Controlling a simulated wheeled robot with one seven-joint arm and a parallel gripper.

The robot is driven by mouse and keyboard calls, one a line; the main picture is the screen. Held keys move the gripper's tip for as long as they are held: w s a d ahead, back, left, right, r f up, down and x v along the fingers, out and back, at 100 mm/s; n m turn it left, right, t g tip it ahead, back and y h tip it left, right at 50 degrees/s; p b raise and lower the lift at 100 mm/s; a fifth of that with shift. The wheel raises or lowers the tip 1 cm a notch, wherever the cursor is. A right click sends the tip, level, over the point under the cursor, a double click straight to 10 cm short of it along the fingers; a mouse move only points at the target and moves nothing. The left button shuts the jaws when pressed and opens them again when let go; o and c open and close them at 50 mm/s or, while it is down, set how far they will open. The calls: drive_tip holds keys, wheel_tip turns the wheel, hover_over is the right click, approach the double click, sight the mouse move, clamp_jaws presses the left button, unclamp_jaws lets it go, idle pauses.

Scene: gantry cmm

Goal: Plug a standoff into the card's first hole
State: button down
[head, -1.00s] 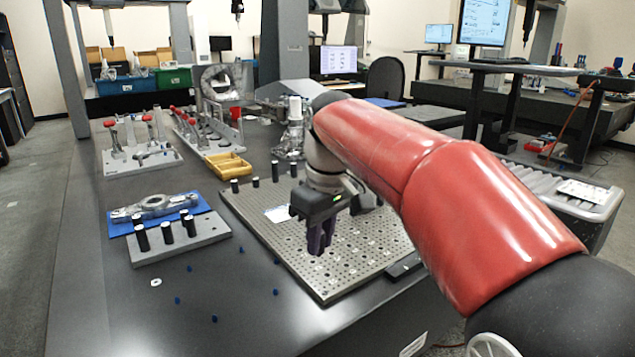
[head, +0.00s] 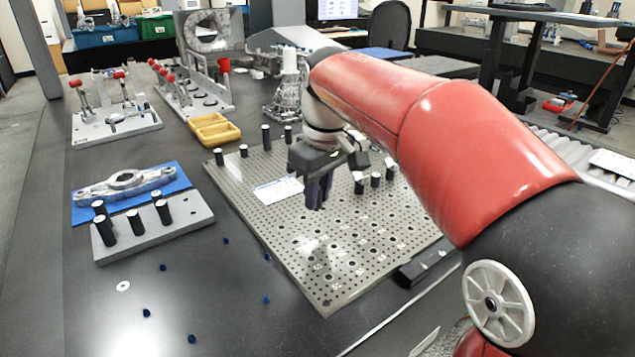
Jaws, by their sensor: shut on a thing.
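My gripper (head: 318,195) hangs fingers-down over the perforated metal plate (head: 335,285), a little right of the white card (head: 278,190) lying on it. The dark fingers are shut on a standoff, which they almost wholly hide. Its lower end cannot be made out, nor whether it touches the plate. The card's holes are too small to tell apart. Black standoffs with pale tops stand on the plate's far edge (head: 266,137) and just right of my gripper (head: 375,180). Several more stand on a grey block (head: 190,222) at the left.
A metal part (head: 125,183) lies on a blue mat behind the grey block. A yellow tray (head: 214,131) and fixtures with red-knobbed clamps (head: 118,125) stand farther back. Small blue pieces (head: 226,240) and a washer (head: 123,286) lie on the front table.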

sight(319, 208)
drive_tip(key=shift+f+b, duration=1.8)
drive_tip(key=shift+f, duration=0.35)
drive_tip(key=shift+r, duration=0.15)
drive_tip(key=shift+s+d, duration=0.1)
drive_tip(key=shift+s, duration=0.05)
drive_tip(key=shift+p, duration=0.65)
drive_tip(key=shift+f+b, duration=0.65)
drive_tip(key=shift+f, duration=0.25)
drive_tip(key=c, duration=1.2)
unclamp_jaws()
